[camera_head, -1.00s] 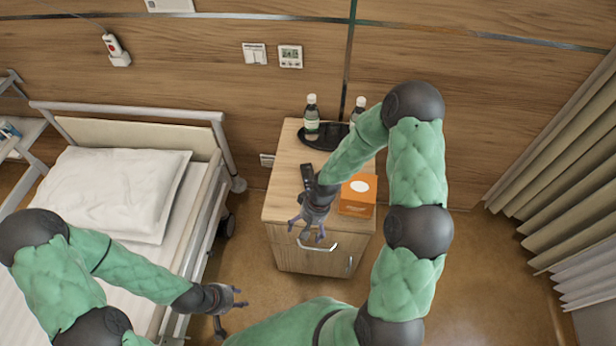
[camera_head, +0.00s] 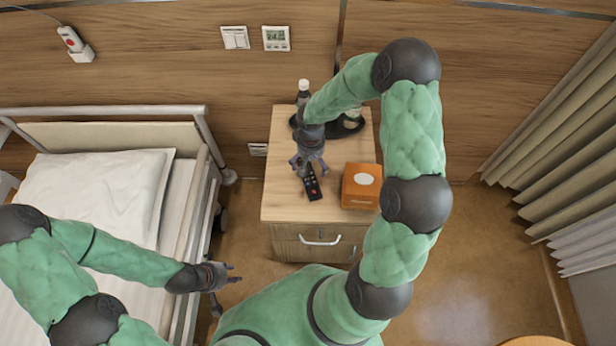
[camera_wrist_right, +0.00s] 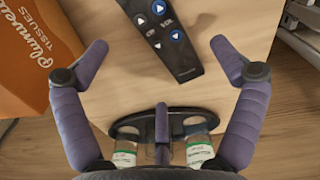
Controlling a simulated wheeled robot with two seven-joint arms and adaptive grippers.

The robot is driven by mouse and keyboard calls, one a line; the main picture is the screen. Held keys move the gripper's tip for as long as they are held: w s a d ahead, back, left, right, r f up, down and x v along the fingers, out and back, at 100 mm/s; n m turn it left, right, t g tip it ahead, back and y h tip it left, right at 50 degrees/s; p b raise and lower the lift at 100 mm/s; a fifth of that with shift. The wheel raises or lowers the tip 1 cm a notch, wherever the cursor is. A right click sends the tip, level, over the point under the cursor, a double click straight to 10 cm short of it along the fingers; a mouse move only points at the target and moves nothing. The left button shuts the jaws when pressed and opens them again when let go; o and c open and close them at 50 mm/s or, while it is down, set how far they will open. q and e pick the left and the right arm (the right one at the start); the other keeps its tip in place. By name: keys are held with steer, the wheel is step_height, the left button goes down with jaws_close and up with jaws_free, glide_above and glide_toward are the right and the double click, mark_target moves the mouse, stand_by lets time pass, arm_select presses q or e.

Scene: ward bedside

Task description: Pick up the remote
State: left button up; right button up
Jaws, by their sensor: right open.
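The black remote (camera_head: 312,184) lies on the wooden top of the bedside cabinet, left of the orange tissue box. In the right wrist view the remote (camera_wrist_right: 165,40) shows its buttons and lies beyond my open fingertips, partly cut off by the top edge. My right gripper (camera_head: 309,166) is above the cabinet at the far end of the remote; in its wrist view the right gripper (camera_wrist_right: 155,48) has its fingers spread wide with nothing between them. My left gripper (camera_head: 222,282) is beside the bed, apart from the cabinet, with its fingers apart and empty.
The orange tissue box (camera_head: 361,186) stands right of the remote. A dark tray (camera_head: 345,128) with bottles (camera_head: 303,92) is at the back of the cabinet top (camera_head: 281,190), partly hidden by my right arm. The bed (camera_head: 95,185) is at left, a curtain (camera_head: 560,150) at right.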

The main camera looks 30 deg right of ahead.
mark_target(311, 175)
steer(key=shift+s+d+f+b, duration=0.1)
steer(key=shift+f+b, duration=0.45)
steer(key=shift+f, duration=1.05)
steer(key=shift+s+f+b, duration=0.1)
steer(key=shift+f+b, duration=0.4)
steer(key=shift+f, duration=1.05)
steer(key=shift+c, duration=0.3)
